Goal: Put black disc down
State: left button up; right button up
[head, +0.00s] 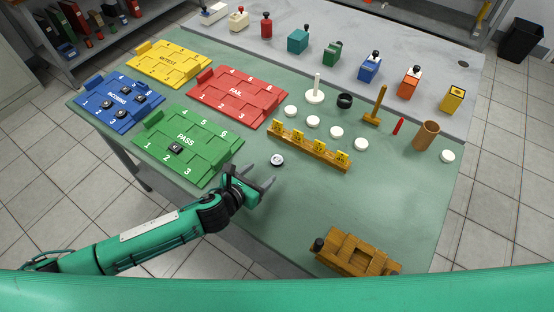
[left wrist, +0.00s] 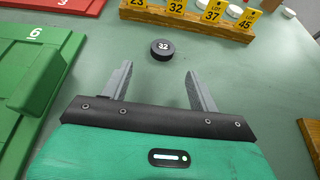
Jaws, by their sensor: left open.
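A small black disc (head: 277,160) lies on the green table mat, just in front of the wooden rack with yellow lot tags. In the left wrist view the disc (left wrist: 161,47) is dark, with a pale label that reads 32. My left gripper (head: 256,176) is open, its fingers pointing toward the disc. In the left wrist view the fingers (left wrist: 157,72) are apart with nothing between them, and the disc sits a little beyond their tips. My right gripper is not in view.
The tag rack (head: 309,150) stands close behind the disc, with white discs (head: 336,132) beyond it. The green PASS tray (head: 205,160) is at left and holds a black piece. A blue tray (head: 118,115) holds several black pieces. A wooden fixture (head: 340,248) stands at the front right.

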aim_at(276, 160)
pick_arm(q)
jog(key=shift+x, duration=0.85)
jog(key=shift+w+d, duration=0.35)
jog(key=shift+w, duration=0.05)
jog(key=x, duration=0.3)
jog(key=shift+w+d+r+p, duration=0.1)
jog(key=shift+d+p, duration=0.2)
jog(key=shift+p, duration=0.05)
jog(key=shift+w+d, duration=0.15)
jog(key=shift+w, duration=0.15)
jog(key=shift+w+f, duration=0.15)
jog(key=shift+f, duration=0.05)
jog(key=shift+c, duration=0.7)
jog(key=c, duration=1)
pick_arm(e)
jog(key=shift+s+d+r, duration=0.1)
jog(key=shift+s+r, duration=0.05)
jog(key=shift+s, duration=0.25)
pick_arm(q)
jog(key=shift+c, duration=0.2)
